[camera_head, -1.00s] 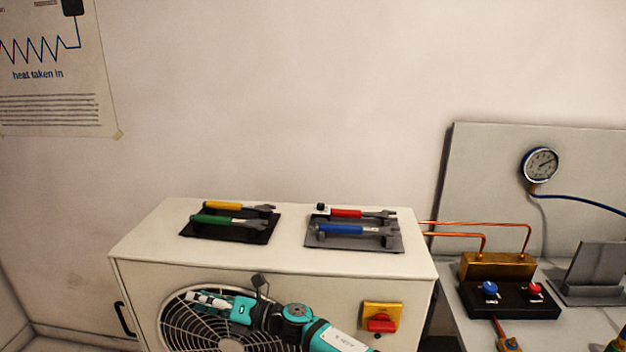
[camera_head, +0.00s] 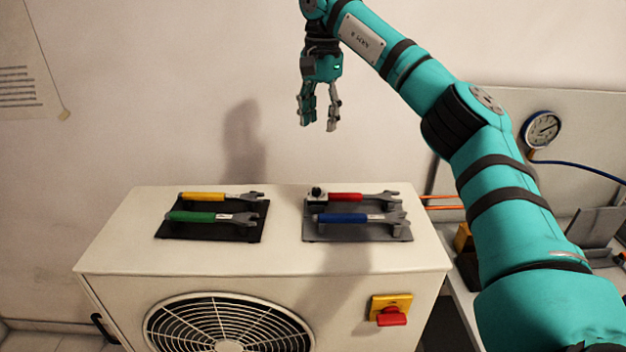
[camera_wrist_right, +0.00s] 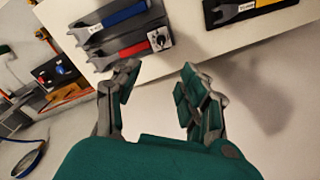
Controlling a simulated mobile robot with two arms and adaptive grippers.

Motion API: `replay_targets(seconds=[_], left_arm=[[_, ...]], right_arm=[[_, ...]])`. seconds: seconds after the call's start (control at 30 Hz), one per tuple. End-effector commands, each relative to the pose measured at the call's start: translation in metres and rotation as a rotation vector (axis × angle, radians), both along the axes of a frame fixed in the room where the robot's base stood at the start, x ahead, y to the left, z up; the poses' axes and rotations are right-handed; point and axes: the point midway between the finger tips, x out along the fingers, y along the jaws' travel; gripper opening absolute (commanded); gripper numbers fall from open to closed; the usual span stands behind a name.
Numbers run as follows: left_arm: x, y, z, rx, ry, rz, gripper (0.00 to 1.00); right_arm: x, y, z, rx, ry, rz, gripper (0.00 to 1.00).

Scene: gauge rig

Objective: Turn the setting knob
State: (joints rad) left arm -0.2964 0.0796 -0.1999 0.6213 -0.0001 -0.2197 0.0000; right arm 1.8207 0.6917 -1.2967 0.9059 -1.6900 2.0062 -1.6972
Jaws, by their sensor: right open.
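A small black knob with a pale dial (camera_head: 316,194) sits at the back left corner of the grey tool holder (camera_head: 345,236) on top of the white unit. It also shows in the right wrist view (camera_wrist_right: 160,38), beside the end of the red-handled wrench. My right gripper (camera_head: 318,125) is open and empty, fingers pointing down, in the air above the knob and apart from it. In the right wrist view its open fingers (camera_wrist_right: 160,70) appear on either side below the knob. My left gripper is not in view.
Red (camera_head: 345,197) and blue (camera_head: 340,218) wrenches lie on the grey holder, close to the knob. Yellow and green wrenches lie on a black holder (camera_head: 212,232) to the left. A red switch (camera_head: 392,317) is on the unit's front. My right arm covers part of the bench.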

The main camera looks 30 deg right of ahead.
Motion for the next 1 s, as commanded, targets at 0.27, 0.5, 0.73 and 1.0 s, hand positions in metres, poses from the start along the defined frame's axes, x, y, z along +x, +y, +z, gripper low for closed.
replay_targets(seconds=[0.27,0.5,0.73,1.0], left_arm=[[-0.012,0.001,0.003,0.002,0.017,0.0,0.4],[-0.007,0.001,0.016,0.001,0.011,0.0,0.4],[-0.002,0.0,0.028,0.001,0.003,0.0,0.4],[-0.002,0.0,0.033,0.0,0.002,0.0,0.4]], right_arm=[[0.001,0.001,-0.053,0.001,0.006,0.001,0.43],[0.002,0.002,-0.104,0.003,0.004,0.001,0.43],[0.003,0.003,-0.146,0.004,0.004,0.0,0.43],[0.005,0.004,-0.167,0.005,-0.002,0.001,0.43]])
